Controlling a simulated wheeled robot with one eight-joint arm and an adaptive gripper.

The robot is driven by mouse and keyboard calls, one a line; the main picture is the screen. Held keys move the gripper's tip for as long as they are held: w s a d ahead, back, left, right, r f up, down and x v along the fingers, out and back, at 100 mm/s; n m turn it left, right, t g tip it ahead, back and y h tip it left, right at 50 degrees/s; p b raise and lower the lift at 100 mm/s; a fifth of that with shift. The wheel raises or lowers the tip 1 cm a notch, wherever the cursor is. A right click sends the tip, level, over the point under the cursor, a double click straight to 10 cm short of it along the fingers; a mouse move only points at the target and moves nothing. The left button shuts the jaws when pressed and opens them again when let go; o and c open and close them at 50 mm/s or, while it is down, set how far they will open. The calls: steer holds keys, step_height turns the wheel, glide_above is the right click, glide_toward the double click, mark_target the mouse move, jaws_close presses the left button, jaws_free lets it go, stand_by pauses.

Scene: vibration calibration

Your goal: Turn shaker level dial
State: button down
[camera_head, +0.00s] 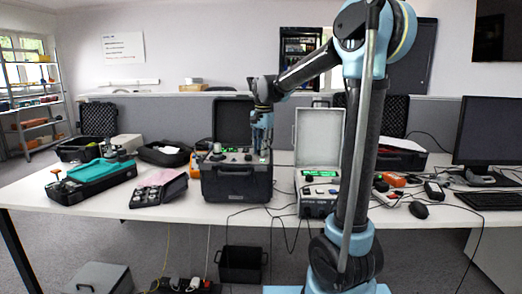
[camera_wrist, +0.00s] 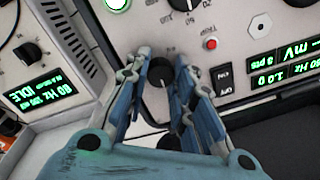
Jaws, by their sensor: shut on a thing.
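A shaker unit in a black case (camera_head: 237,183) stands open on the table, its panel facing up. In the wrist view its light panel (camera_wrist: 242,45) fills the upper right. My gripper (camera_head: 262,150) points down at the right part of this panel. In the wrist view my gripper (camera_wrist: 160,80) is shut on a black dial (camera_wrist: 160,73), one blue finger on each side. A white pointer line shows on the dial. Its printed label is mostly hidden, so I cannot read its name.
Near the dial are a red button (camera_wrist: 211,43), a black ON/OFF switch (camera_wrist: 224,83) and green displays (camera_wrist: 287,67). A second instrument (camera_head: 319,190) with a green screen stands close on the right. Cables hang over the table's front edge.

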steer(key=shift+w, duration=0.1)
steer(key=c, duration=1.3)
jaws_free()
steer(key=shift+c, duration=0.2)
step_height(320, 180, up, 12)
steer(key=shift+d, duration=0.3)
steer(key=shift+s, duration=0.2)
